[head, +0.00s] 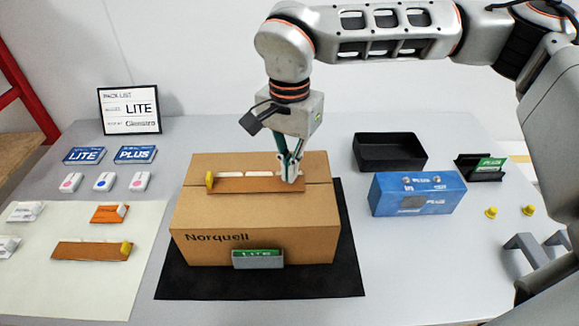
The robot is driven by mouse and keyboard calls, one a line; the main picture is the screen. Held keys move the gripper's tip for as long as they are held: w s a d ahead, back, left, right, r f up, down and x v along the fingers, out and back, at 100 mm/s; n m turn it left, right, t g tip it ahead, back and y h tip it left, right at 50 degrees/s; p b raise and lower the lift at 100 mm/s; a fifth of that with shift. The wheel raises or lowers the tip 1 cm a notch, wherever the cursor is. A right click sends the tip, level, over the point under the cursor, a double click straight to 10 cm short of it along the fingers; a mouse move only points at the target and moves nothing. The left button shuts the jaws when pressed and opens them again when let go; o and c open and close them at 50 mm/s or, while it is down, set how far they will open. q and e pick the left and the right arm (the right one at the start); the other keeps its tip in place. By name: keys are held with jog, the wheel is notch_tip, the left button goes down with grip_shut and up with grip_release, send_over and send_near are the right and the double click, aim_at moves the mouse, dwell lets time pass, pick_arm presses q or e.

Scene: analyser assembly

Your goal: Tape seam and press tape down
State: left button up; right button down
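A closed brown cardboard box (203,217) marked "Norquell" stands on a black mat (350,270). A darker brown tape strip (250,186) lies along the middle of its top, with a yellow tab (210,180) at its left end and white pieces along its far edge. My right gripper (291,178) points straight down at the strip's right end. Its fingertips come together there and hide that end; I cannot make out anything held between them. A similar brown strip with a yellow tab (90,251) lies on the pale sheet at left. My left gripper is not in view.
A green-labelled grey holder (258,259) is at the box's front. To the right are a black tray (391,135), a blue box (400,205), a black holder (470,175) and yellow knobs (491,212). A pack-list sign (129,129) stands at back left.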

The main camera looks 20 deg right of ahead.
jog(key=shift+f+b, duration=0.3)
jog(key=shift+f, duration=0.4)
dwell(0.6)
jog(key=shift+r, duration=0.15)
jog(key=shift+r+p, duration=1.5)
jog(key=shift+r, duration=0.25)
jog(key=shift+r+p, duration=1)
jog(key=shift+r, duration=0.2)
jog(key=shift+f, duration=0.1)
